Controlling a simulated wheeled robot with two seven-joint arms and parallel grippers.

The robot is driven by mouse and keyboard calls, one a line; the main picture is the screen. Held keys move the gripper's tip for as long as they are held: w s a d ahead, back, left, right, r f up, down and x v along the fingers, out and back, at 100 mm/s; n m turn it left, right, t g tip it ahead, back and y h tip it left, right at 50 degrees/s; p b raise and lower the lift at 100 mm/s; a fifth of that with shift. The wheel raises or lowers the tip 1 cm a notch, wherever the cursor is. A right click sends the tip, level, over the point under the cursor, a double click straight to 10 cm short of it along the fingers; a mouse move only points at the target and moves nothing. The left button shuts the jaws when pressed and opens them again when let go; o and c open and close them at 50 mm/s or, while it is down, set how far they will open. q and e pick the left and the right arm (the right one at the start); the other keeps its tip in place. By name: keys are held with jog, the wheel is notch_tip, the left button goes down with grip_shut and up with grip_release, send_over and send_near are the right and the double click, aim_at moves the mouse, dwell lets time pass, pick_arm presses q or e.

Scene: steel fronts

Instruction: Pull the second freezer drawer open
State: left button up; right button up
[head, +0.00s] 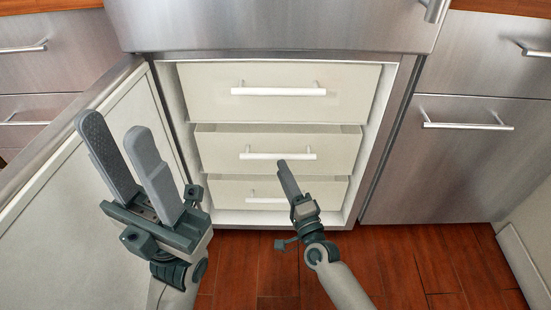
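The second freezer drawer (220,152) is the middle of three cream drawers, and a strip of its inside shows above its front, so it stands slightly out. Its white bar handle (258,156) is horizontal. My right gripper (284,165) is at this handle, right of its middle, with its tip overlapping the bar. I see its fingers edge-on, so whether they are apart or closed on the bar cannot be told. My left gripper (115,132) is raised at the left, in front of the open freezer door, with its fingers apart and nothing between them.
The top drawer (210,90) is closed, and the bottom drawer (225,192) is partly hidden by the middle one. The open freezer door (80,230) stands on the left. Steel cabinets (480,165) flank the freezer. The wooden floor (440,265) is clear at the lower right.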

aim_at(276, 157)
jog(key=b+x, duration=0.1)
jog(key=x, duration=0.5)
jog(key=shift+w+a+r, duration=0.1)
jog(key=shift+w, duration=0.2)
grip_shut()
